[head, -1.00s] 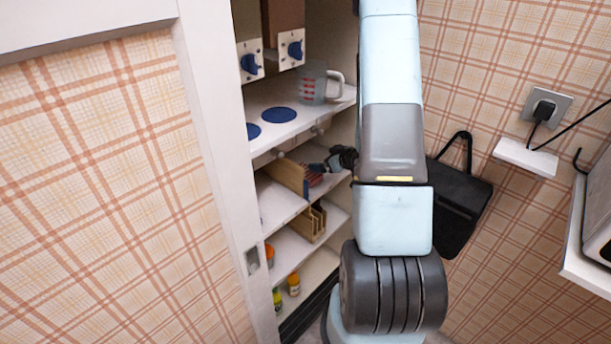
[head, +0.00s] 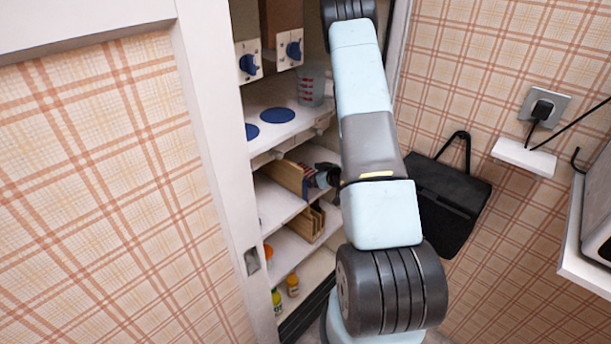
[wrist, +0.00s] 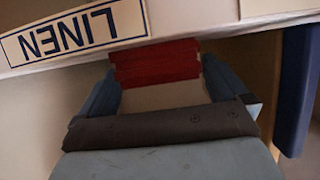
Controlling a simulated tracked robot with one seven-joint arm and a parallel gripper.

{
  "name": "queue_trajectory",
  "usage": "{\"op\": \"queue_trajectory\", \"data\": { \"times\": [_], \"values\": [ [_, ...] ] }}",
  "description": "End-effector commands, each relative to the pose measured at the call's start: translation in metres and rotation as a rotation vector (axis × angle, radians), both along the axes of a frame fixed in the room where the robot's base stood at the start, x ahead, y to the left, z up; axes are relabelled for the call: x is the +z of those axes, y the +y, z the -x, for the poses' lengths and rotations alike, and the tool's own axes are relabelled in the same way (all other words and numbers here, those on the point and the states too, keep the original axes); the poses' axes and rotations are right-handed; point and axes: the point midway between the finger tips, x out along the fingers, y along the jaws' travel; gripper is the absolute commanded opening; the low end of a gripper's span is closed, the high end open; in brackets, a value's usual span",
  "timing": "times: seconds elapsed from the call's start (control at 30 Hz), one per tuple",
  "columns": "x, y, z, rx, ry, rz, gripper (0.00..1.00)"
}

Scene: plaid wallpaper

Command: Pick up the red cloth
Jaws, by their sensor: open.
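The red cloth (wrist: 156,63) shows in the wrist view as a flat red band just beyond and between my fingertips. It lies below a pale board with an upside-down LINEN label (wrist: 75,33). My gripper (wrist: 158,68) is open, one blue-grey finger on each side of the cloth; I cannot tell whether they touch it. In the head view my gripper (head: 325,177) is at the open front of a middle cabinet shelf, beside a brown wooden board (head: 281,175). There the cloth is mostly hidden behind the gripper.
A measuring cup (head: 311,88) stands on the shelf above, near blue discs (head: 277,115). A wooden rack (head: 307,222) and small jars (head: 293,286) are on lower shelves. A blue upright edge (wrist: 299,85) is right of my gripper. A black bag (head: 447,205) hangs right of my arm.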

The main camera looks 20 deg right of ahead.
Motion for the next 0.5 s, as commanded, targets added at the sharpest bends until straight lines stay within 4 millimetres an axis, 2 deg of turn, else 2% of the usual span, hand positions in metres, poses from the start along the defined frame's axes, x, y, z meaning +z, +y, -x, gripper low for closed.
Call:
{"op": "queue_trajectory", "data": {
  "times": [0.2, 0.43, 0.5],
  "values": [
    [-0.011, 0.010, -0.023, 0.004, -0.001, 0.002, 1.00],
    [-0.012, 0.011, -0.025, 0.002, 0.001, 0.001, 1.00],
    [-0.011, 0.012, -0.025, 0.004, 0.001, 0.001, 0.94]
  ]
}}
